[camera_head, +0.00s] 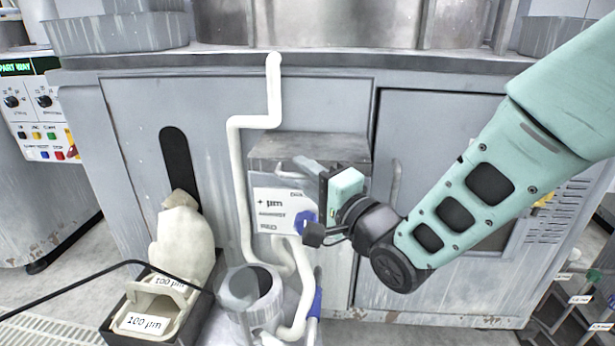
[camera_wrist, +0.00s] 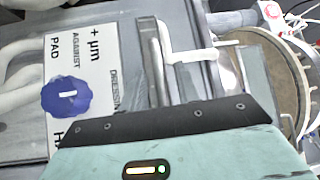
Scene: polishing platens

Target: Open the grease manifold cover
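The grease manifold appears to be the grey metal box (camera_head: 310,151) on the cabinet front. I cannot make out the cover's edge or hinge. Its front has a white printed label (camera_head: 272,208) and a blue knob (camera_head: 306,222); the label (camera_wrist: 83,62) and knob (camera_wrist: 66,97) also show at left in the wrist view. My gripper (camera_head: 309,166) is at the box's upper right front, seen from the side, and covers part of the face. It is beside the knob, not around it. Its finger gap is unclear, and contact with the box cannot be told.
A white pipe (camera_head: 239,160) bends down the cabinet left of the box. Below stand a grey cylindrical vessel (camera_head: 246,300) and a black bin (camera_head: 196,322) with cream bags marked 100 µm. A black cable crosses the lower left. The cabinet door (camera_head: 415,130) is behind my arm.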

